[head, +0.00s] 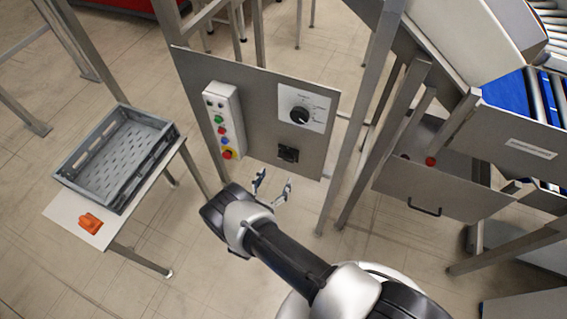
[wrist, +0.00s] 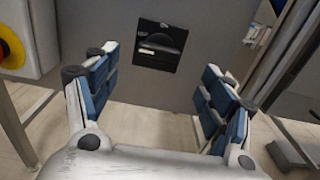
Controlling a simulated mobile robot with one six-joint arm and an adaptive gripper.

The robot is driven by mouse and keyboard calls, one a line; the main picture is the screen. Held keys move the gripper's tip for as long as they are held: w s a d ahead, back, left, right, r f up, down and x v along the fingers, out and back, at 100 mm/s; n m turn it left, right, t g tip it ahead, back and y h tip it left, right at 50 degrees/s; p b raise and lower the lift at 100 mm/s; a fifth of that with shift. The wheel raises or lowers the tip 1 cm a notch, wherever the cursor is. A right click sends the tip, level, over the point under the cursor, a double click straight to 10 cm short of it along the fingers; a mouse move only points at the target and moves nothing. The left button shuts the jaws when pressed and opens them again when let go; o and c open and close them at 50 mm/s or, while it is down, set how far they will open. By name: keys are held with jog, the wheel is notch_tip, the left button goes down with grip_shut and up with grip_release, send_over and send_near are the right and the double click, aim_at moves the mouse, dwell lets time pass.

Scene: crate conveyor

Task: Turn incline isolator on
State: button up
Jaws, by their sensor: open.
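The grey control panel (head: 262,110) stands ahead of my arm. A small black square switch (head: 288,153), which may be the isolator, sits low on the panel. In the wrist view the black switch (wrist: 160,46) lies ahead, between and beyond the fingers, with a rounded dark handle lying roughly crosswise. Its marking is too small to read. A larger black rotary knob (head: 299,115) on a white plate is above it. My gripper (head: 272,187) is open and empty, below and in front of the switch, apart from it. Its blue-padded fingers (wrist: 160,95) are spread wide in the wrist view.
A push-button box (head: 224,117) with a red-on-yellow stop button (head: 229,154) is left of the switch. A grey crate (head: 75,160) and an orange object (head: 91,223) rest on a side table. Conveyor framing and a metal post (head: 358,120) stand to the right.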

aim_at(285, 159)
jog(key=b+x, duration=0.1)
jog(key=x, duration=0.7)
jog(key=shift+w, duration=0.1)
jog(key=c, duration=1.1)
jog(key=shift+o, duration=0.2)
